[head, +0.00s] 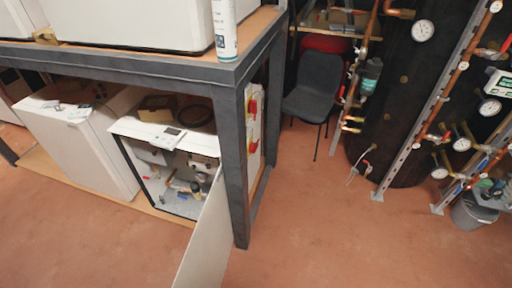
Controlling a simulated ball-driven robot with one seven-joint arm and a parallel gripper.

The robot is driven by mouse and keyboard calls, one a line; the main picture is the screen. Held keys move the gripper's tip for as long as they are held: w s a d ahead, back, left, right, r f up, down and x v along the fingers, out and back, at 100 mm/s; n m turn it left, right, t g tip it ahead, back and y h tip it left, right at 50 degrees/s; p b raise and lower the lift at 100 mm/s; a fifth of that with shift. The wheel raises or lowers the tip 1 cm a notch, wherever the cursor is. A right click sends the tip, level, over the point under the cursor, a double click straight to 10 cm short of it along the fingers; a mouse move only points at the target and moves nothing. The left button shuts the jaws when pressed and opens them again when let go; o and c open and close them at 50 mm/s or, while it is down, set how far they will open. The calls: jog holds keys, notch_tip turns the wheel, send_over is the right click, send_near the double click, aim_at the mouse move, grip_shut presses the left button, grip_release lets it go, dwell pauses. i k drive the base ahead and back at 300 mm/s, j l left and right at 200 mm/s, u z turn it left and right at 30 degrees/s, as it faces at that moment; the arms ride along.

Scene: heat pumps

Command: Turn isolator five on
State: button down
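Red-and-yellow isolator switches (252,106) are mounted on white housings on the right end of the dark steel frame, behind its front corner post. Another red-and-yellow switch (252,147) sits below. They are small and seen at a steep angle. I cannot read any number, so I cannot tell which one is isolator five or how its knob is turned. The post partly hides this side. My gripper is not in view.
The frame's front post (234,165) stands left of the switches. A white panel (207,238) juts forward from the open unit. A dark chair (316,85) stands behind right. Copper pipework with gauges (423,30) is at right. Red floor (310,215) is clear between.

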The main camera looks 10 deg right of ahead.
aim_at(253, 146)
jog(key=u, duration=0.45)
jog(key=i+l+u, duration=0.35)
jog(key=l+u, duration=0.15)
jog(key=i+l+u, duration=0.1)
jog(key=l+u, duration=0.2)
jog(key=i+l, duration=0.15)
jog(key=l, duration=0.35)
jog(key=i+l+u, duration=0.15)
jog(key=l, duration=0.4)
jog(key=i+l, duration=0.1)
jog(key=l, duration=0.4)
jog(key=i+l+u, duration=0.15)
jog(key=l, duration=0.95)
jog(key=k+l, duration=0.1)
jog(key=l, duration=0.2)
jog(key=k+l, duration=0.1)
jog(key=l, duration=0.2)
jog(key=k+l, duration=0.15)
jog(key=l+z, duration=0.15)
jog(key=k+j, duration=0.05)
